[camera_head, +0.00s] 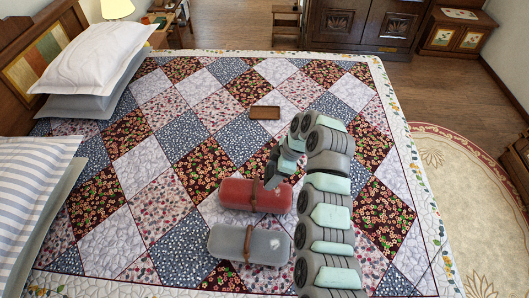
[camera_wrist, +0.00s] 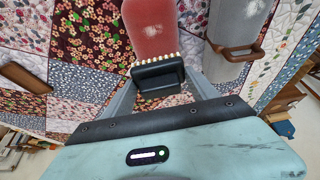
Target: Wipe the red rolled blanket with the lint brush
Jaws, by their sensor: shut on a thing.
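The red rolled blanket (camera_head: 235,193) lies on the bed with a brown strap around it. It also shows in the wrist view (camera_wrist: 150,30), at the top, with a pale patch on its surface. My gripper (camera_head: 273,182) is at the right part of the red roll. In the wrist view my gripper (camera_wrist: 160,92) is shut on the dark lint brush (camera_wrist: 158,76), whose pale bristles face the red roll. The bristles overlap the roll's near edge in the picture; I cannot tell whether they touch. In the head view the brush is mostly hidden by my arm.
A grey rolled blanket (camera_head: 228,245) with a brown strap lies in front of the red one and also shows in the wrist view (camera_wrist: 240,28). A small brown tray (camera_head: 265,113) lies farther back on the quilt (camera_head: 165,145). Pillows (camera_head: 95,58) line the left. The quilt's middle left is clear.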

